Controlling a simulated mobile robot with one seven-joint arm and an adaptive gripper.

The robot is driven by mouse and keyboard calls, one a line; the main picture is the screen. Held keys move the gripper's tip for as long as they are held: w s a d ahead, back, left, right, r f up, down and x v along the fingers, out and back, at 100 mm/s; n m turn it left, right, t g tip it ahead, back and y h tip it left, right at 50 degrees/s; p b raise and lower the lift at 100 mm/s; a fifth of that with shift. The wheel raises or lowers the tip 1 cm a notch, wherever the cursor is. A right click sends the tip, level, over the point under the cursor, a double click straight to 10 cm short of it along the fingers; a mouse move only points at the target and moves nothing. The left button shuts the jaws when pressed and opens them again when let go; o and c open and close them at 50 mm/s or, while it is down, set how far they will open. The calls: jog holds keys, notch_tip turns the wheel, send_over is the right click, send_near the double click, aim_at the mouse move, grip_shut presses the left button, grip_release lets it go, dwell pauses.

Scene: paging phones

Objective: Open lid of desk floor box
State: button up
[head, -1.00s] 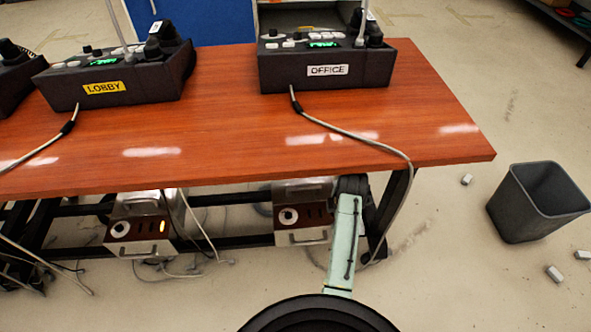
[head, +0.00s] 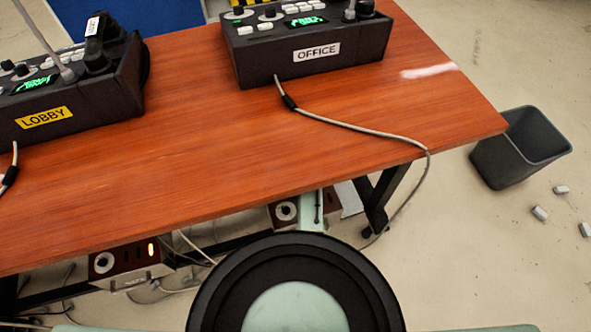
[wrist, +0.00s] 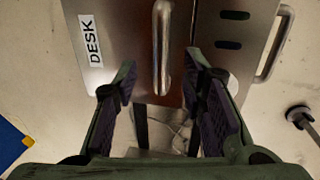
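In the wrist view a metal box with a lid labelled DESK (wrist: 95,40) fills the top; a bar handle (wrist: 162,40) stands on the lid. My gripper (wrist: 160,62) is open, with its two dark-padded fingers on either side of the near end of the handle, apart from it in the picture. The lid looks closed, though its near edge is partly behind my fingers. In the head view a box front (head: 287,212) shows under the table, mostly hidden by tabletop and arm; my gripper is hidden there.
Another box with an orange light (head: 130,260) is at left. A grey bin (head: 520,150) stands at right.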

jog(key=f, duration=0.4)
jog(key=w+f, duration=0.1)
jog(key=f, duration=0.1)
jog(key=shift+a+f, duration=0.15)
jog(key=shift+f, duration=0.05)
jog(key=shift+c, duration=0.6)
grip_shut()
